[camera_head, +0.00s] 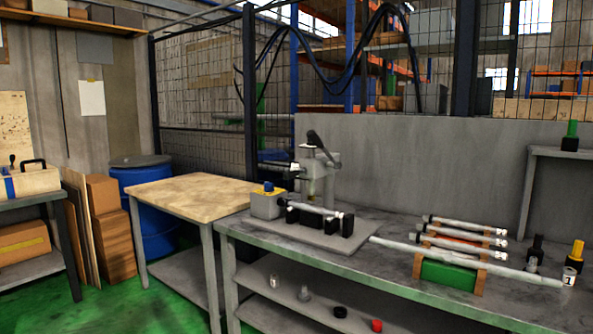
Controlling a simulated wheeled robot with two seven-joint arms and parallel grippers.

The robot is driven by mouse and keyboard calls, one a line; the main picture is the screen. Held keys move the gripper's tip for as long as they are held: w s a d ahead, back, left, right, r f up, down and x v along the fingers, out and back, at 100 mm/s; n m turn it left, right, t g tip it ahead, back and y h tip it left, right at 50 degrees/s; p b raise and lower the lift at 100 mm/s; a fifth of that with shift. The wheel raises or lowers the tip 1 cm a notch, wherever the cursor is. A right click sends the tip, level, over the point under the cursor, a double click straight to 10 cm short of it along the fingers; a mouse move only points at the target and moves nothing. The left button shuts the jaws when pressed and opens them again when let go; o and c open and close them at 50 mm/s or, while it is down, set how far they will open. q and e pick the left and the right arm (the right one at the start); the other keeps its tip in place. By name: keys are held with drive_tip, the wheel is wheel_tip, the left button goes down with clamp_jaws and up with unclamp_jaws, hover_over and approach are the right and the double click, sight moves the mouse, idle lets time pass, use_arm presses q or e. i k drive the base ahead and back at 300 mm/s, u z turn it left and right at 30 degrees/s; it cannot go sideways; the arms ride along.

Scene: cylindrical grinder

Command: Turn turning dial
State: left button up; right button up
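A grey machine (318,178) with a black lever (321,144) on top stands on a flat grey base plate (325,234) on the metal workbench. A metal rod (314,208) lies across black supports in front of it. At its left, a grey box (268,205) carries a small blue and yellow part (268,188). I cannot tell for certain which part is the turning dial. Neither of my grippers shows in this view.
The grey workbench (390,258) also holds a green block (450,275) with several metal rods, plus dark and yellow-topped pieces at the right. A wooden-topped table (190,194) stands to the left, beside a blue barrel (155,222). Green floor (110,305) shows at lower left.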

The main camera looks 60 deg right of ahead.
sight(269, 187)
drive_tip(key=z, duration=0.9)
drive_tip(key=i, duration=1)
drive_tip(key=z, duration=1.1)
